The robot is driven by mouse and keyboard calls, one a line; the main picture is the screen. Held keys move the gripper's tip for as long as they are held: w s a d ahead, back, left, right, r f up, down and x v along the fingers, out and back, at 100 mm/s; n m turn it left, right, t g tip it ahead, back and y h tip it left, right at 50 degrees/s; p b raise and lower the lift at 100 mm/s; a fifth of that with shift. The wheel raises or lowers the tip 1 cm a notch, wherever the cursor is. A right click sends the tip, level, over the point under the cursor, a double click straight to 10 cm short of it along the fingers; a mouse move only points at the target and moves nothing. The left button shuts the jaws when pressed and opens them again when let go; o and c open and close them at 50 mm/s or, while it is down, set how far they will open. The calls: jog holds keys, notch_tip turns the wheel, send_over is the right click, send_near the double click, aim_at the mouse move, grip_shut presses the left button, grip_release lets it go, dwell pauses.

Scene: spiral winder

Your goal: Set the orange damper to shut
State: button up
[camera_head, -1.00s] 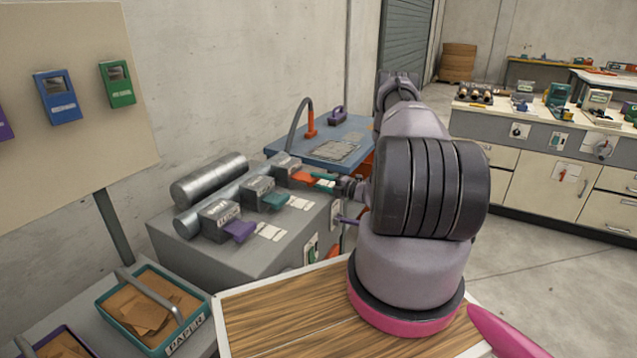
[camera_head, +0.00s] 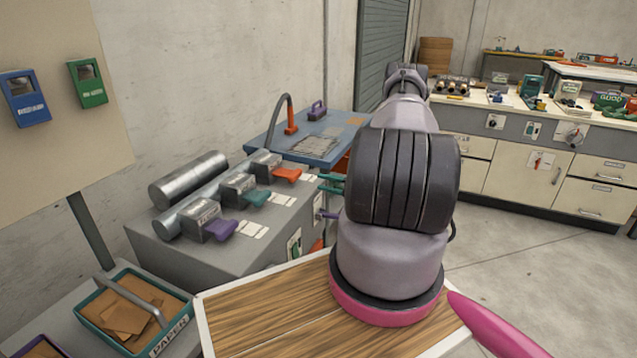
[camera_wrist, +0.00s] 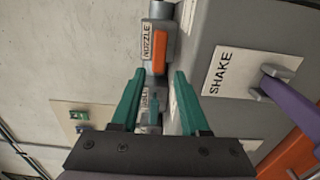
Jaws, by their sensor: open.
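The orange damper (camera_head: 287,174) is a flat orange handle on the farthest of three grey boxes along a metal pipe. In the head view it sticks out from its box towards the right, much like the teal and purple handles. In the wrist view the orange damper (camera_wrist: 160,55) shows beside a label reading NOZZLE. My gripper (camera_head: 331,183) has teal fingers and stands to the right of the orange handle, apart from it. In the wrist view my gripper (camera_wrist: 155,76) is open and empty, with the orange handle beyond its fingertips.
A teal damper (camera_head: 257,197) and a purple damper (camera_head: 222,230) sit nearer on the same grey cabinet. A SHAKE plate (camera_wrist: 223,72) with a purple lever (camera_wrist: 290,103) is on the cabinet's side. A blue table (camera_head: 336,136) stands behind. A wooden-topped surface (camera_head: 275,308) lies in front.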

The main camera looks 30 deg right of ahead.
jog(key=shift+s+d, duration=0.1)
grip_shut()
jog(key=n, duration=1.8)
send_near(298, 177)
jog(key=x, duration=0.7)
